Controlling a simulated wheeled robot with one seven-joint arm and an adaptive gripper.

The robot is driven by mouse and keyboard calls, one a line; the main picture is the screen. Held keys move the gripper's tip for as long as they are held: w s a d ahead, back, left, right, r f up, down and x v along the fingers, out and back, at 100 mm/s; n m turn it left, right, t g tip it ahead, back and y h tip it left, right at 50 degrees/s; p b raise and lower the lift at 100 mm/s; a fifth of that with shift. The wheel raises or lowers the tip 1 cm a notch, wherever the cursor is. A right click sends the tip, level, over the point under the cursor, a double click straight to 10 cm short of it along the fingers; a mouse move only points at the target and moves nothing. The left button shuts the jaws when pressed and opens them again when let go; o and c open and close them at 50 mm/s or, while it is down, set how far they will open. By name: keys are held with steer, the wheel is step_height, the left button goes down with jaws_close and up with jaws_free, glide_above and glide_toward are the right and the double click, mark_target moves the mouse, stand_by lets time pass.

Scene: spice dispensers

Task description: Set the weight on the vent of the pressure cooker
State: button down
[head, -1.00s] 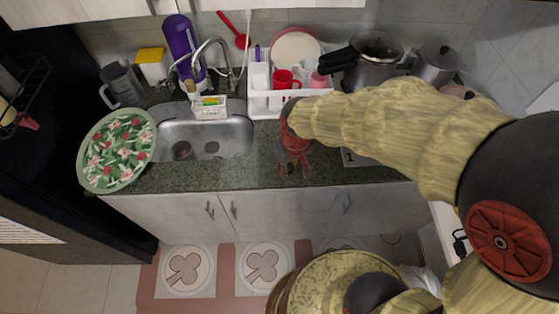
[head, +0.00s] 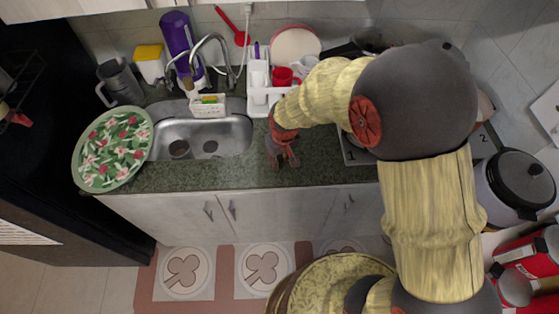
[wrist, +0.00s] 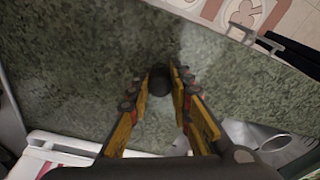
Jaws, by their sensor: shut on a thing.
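My gripper (head: 283,162) is over the dark green counter just right of the sink, pointing down. In the wrist view its yellow fingers (wrist: 160,84) are shut on a small dark round weight (wrist: 159,79). The head view does not show the weight clearly. A pressure cooker (head: 512,187) with a black lid stands at the far right, well apart from my gripper. A small raised piece shows on its lid, but I cannot tell whether this is the vent.
A white dish rack (head: 260,100) with a red mug (head: 284,77) stands behind my gripper. The sink (head: 230,135) is left. A floral plate (head: 112,150) lies at the counter's left end. Another pot (head: 375,40) is partly hidden by my arm. Red containers (head: 530,255) stand lower right.

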steer(key=shift+f, duration=0.1)
steer(key=c, duration=1.6)
jaws_free()
steer(key=s+d+r+m+t+p, duration=0.1)
steer(key=s+d+r, duration=0.2)
steer(key=r, duration=0.5)
steer(key=s+d+r, duration=0.2)
steer(key=r, duration=0.6)
steer(key=s+d+r+m+t+p, duration=0.1)
steer(key=s+d+r, duration=0.2)
steer(key=r, duration=0.6)
steer(key=s+d+r, duration=0.2)
steer(key=s, duration=0.2)
steer(key=s+d+r+m+t, duration=0.1)
steer(key=s+d+r, duration=0.1)
steer(key=s, duration=0.2)
steer(key=s+d+r+m+t, duration=0.1)
steer(key=s+d+r, duration=0.1)
steer(key=s, duration=0.2)
steer(key=shift+d+r+h, duration=0.1)
steer(key=shift+r+h, duration=0.05)
steer(key=shift+h, duration=0.15)
